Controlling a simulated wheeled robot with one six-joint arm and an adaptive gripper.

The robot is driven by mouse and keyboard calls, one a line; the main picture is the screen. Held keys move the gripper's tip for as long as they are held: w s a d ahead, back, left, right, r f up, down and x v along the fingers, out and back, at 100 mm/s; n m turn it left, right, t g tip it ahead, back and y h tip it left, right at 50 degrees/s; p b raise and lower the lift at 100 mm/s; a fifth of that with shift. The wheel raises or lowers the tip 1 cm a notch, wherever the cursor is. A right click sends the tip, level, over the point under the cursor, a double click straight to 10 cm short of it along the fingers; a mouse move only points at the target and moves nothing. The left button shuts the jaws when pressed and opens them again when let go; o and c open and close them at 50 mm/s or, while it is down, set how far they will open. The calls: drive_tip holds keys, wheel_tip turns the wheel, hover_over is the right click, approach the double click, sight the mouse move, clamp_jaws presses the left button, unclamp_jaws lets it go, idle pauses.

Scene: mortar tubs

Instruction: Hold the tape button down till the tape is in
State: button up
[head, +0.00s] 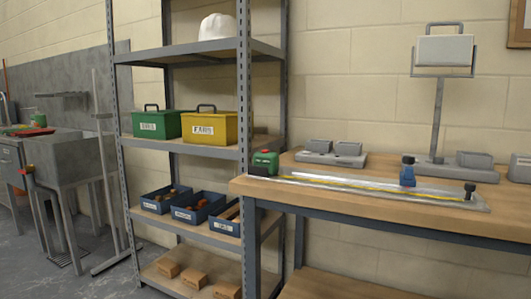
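A green tape case (264,163) sits at the left end of the wooden workbench. A small red spot on its top may be the button; it is too small to tell. A yellow tape (375,194) runs out to the right along a flat metal rail (330,180) on the bench. A blue block with a dark top (408,175) stands on the rail, right of its middle. A black knob (470,191) stands near the rail's right end, close to where the tape ends. My gripper is not in view.
A grey sink (72,160) stands far left.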

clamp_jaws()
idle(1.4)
